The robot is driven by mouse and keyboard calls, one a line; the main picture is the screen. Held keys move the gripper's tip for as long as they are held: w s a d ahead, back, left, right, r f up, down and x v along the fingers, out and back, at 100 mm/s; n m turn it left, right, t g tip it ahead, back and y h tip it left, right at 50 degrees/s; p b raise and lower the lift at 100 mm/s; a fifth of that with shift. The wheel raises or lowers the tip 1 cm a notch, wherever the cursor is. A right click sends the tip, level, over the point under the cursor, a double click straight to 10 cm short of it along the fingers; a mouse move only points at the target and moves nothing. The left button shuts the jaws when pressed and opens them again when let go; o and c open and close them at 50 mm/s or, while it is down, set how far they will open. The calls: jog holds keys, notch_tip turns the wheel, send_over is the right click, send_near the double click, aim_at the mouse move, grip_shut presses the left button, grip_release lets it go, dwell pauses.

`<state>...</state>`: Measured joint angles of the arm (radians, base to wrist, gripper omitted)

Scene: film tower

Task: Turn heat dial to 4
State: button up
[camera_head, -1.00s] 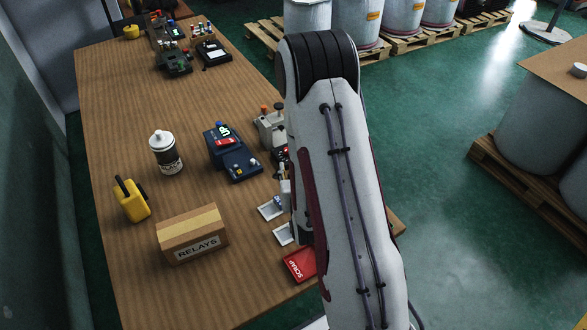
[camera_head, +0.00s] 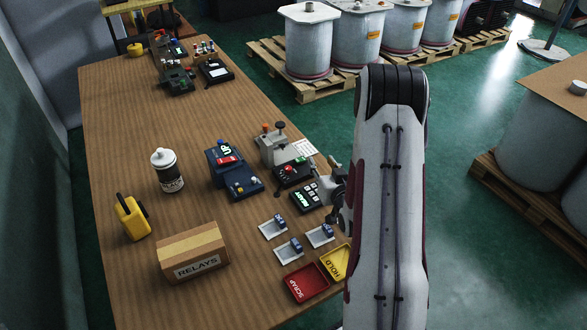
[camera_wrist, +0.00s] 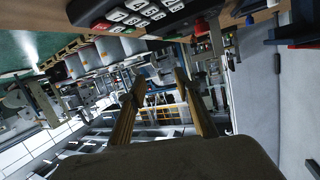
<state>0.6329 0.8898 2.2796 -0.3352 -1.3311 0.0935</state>
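I cannot make out which control is the heat dial, and no scale numbers are legible. A dark blue device (camera_head: 233,172) with a lit display and small knobs sits mid-table in the head view. A grey device (camera_head: 271,148) with an orange knob and a black knob stands to its right. A black box (camera_head: 292,174) with a red button is in front of it. My gripper (camera_head: 338,190) is at the table's right side, beside a keypad (camera_head: 308,198). In the wrist view my gripper (camera_wrist: 160,78) has its two fingers apart with nothing between; a keypad (camera_wrist: 135,12) shows above them.
Small white trays with blue parts (camera_head: 289,250) lie near a red SCRAP bin (camera_head: 305,284) and a yellow HOLD bin (camera_head: 336,262). A RELAYS carton (camera_head: 193,252), a yellow tool (camera_head: 132,217) and a bottle (camera_head: 168,170) are at left. The table middle beyond the bottle is clear.

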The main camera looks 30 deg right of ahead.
aim_at(289, 168)
jog(key=w+n+y, duration=0.1)
jog(key=w+d+r+n+t+y, duration=0.1)
jog(key=y, duration=0.1)
jog(key=shift+w+d, duration=0.15)
jog(key=shift+d, duration=0.1)
jog(key=n+y, duration=0.2)
jog(key=a+f+n+g+y, duration=0.1)
jog(key=n+y, duration=0.1)
jog(key=n, duration=0.1)
jog(key=a+n+g+y, duration=0.1)
jog(key=n+y, duration=0.1)
jog(key=y, duration=0.1)
jog(key=shift+f, duration=0.25)
jog(key=shift+s+a+f+n+g+y, duration=0.45)
jog(key=shift+a+n+g, duration=0.15)
jog(key=shift+n, duration=0.2)
jog(key=shift+s+a+f+g, duration=0.3)
jog(key=shift+s, duration=0.05)
jog(key=shift+w, duration=0.1)
jog(key=shift+x, duration=3.8)
